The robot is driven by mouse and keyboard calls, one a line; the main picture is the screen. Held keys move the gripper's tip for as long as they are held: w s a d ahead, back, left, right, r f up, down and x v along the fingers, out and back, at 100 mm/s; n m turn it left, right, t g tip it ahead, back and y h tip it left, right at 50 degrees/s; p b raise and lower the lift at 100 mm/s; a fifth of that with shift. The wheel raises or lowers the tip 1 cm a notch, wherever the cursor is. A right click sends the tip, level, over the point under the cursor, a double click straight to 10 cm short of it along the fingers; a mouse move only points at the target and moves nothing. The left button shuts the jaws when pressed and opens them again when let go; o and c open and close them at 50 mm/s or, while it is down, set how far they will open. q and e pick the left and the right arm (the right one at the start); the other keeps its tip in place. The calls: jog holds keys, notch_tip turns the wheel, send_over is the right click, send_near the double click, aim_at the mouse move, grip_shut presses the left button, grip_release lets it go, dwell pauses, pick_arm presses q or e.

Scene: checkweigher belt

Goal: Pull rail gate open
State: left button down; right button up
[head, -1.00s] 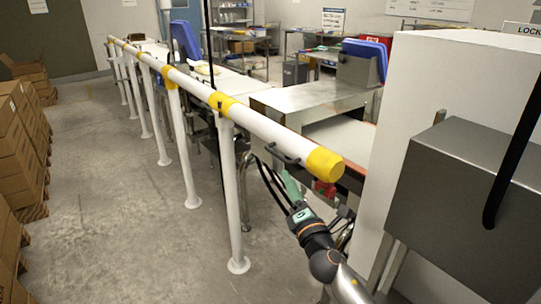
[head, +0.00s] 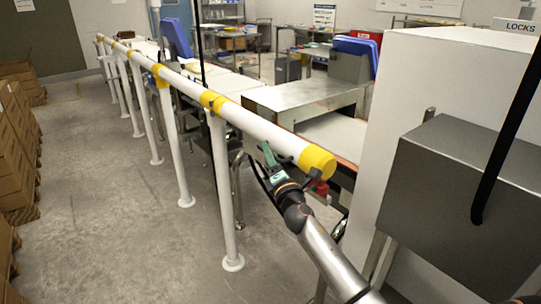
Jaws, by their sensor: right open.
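The rail gate is a long white rail (head: 258,126) with yellow bands, on white posts, running from the far left to the centre right in the head view. A yellow cap (head: 317,162) forms its near end. My right gripper (head: 264,150) is open at the underside of the rail, a little left of the cap. A dark handle showed on the rail there earlier; now the gripper and rail mostly hide it. I cannot tell whether the fingers are around the handle or only beside it. My left gripper is not in view.
A conveyor table (head: 330,135) stands behind the rail. A white cabinet (head: 430,75) and a grey metal box (head: 465,205) close off the right side. Stacked cartons (head: 18,150) line the left. The grey floor (head: 110,220) left of the rail is clear.

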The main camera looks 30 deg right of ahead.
grip_shut()
dwell(1.3)
